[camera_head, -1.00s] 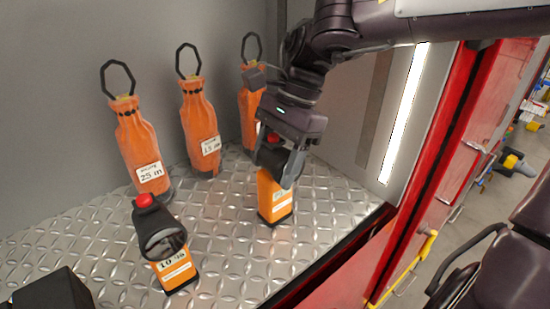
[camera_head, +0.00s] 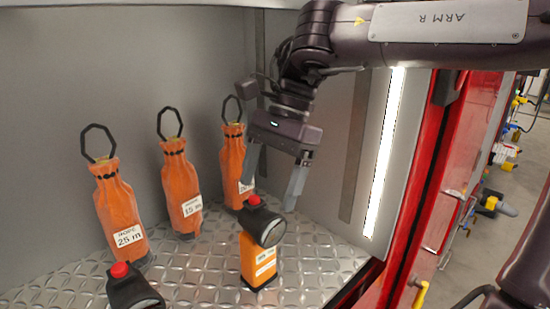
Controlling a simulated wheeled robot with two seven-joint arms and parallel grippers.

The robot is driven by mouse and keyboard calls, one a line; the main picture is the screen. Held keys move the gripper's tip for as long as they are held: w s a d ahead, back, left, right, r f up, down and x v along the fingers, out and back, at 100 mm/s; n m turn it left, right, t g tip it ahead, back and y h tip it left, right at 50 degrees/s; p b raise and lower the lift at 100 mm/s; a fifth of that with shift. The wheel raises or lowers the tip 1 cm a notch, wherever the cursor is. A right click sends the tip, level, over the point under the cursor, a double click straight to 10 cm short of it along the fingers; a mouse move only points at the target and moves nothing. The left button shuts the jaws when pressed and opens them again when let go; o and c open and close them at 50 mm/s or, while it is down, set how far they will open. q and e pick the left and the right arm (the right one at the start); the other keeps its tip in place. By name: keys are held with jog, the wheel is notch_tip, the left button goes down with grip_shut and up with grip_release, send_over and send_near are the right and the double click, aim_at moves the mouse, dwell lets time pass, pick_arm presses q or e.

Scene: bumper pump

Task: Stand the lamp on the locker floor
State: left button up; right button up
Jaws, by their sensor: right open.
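An orange lamp (camera_head: 258,262) with a black head and red button stands upright on the diamond-plate locker floor (camera_head: 205,275). My right gripper (camera_head: 272,190) is open, its fingers pointing down just above and behind the lamp head, and it holds nothing. A second lamp (camera_head: 133,290) with a black head and red button is at the bottom edge, its lower body cut off by the frame. My left gripper is out of view.
Three orange rope bags (camera_head: 118,215), (camera_head: 181,190), (camera_head: 233,165) with black loops stand along the back wall. A lit strip (camera_head: 385,150) and the red door frame (camera_head: 440,170) bound the right side. Floor between the two lamps is clear.

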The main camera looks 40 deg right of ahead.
jog(key=shift+p+v, duration=0.3)
jog(key=shift+v, duration=1.95)
